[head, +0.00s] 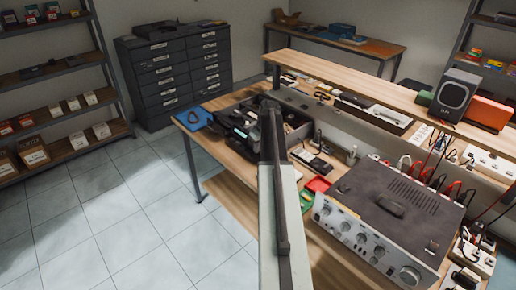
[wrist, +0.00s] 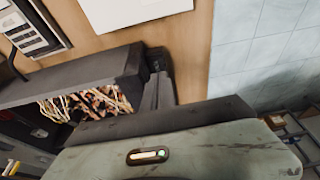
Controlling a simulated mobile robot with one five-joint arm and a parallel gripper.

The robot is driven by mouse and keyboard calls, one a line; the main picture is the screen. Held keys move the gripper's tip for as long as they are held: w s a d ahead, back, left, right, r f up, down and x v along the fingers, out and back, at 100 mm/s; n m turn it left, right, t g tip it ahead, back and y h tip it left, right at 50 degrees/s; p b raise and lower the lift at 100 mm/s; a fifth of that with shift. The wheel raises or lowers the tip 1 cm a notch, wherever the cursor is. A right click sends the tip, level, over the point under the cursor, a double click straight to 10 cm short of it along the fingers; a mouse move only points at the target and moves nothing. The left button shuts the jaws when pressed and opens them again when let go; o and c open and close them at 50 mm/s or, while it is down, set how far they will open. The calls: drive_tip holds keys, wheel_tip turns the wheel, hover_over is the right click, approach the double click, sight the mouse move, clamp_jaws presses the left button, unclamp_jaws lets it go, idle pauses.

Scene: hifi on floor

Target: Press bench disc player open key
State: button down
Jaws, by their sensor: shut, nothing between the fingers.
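My gripper (head: 268,108) is at the far end of my outstretched arm, over the left part of the wooden bench (head: 222,158). It is shut and empty, and its dark fingers also show in the wrist view (wrist: 158,78). It is in front of or over a dark open-topped box (head: 298,124). In the wrist view this dark box (wrist: 75,72) is beside the fingers and holds tangled wires. Whether the fingers touch it I cannot tell. I cannot clearly make out the disc player or its open key; my arm covers part of that area.
A silver-fronted amplifier (head: 345,232) with several knobs stands on the bench at right. A red tray (head: 318,184) and a dark handset-like thing (head: 312,163) lie between. A raised shelf (head: 350,78) runs behind, bearing a speaker (head: 455,95). The tiled floor (head: 130,205) at left is clear.

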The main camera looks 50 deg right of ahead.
drive_tip(key=p+v, duration=0.8)
drive_tip(key=v, duration=0.2)
drive_tip(key=shift+d, duration=0.15)
drive_tip(key=w+a+n+b, duration=0.1)
drive_tip(key=w+a, duration=0.4)
drive_tip(key=a, duration=0.3)
drive_tip(key=w+a+n, duration=0.2)
drive_tip(key=w+a, duration=0.3)
drive_tip(key=a, duration=0.2)
drive_tip(key=w+a+f+n+y+b, duration=0.1)
drive_tip(key=w+a+f+n, duration=0.1)
drive_tip(key=a, duration=2)
drive_tip(key=s+a+f+g, duration=0.1)
drive_tip(key=s+a, duration=0.3)
drive_tip(key=a, duration=0.5)
drive_tip(key=s+a+g, duration=0.1)
drive_tip(key=s+a, duration=0.4)
drive_tip(key=a, duration=0.4)
drive_tip(key=s+m+g, duration=0.1)
drive_tip(key=s+m, duration=0.3)
drive_tip(key=s, duration=0.3)
drive_tip(key=shift+f+h+b, duration=0.3)
drive_tip(key=shift+h+b, duration=0.05)
drive_tip(key=shift+h, duration=0.05)
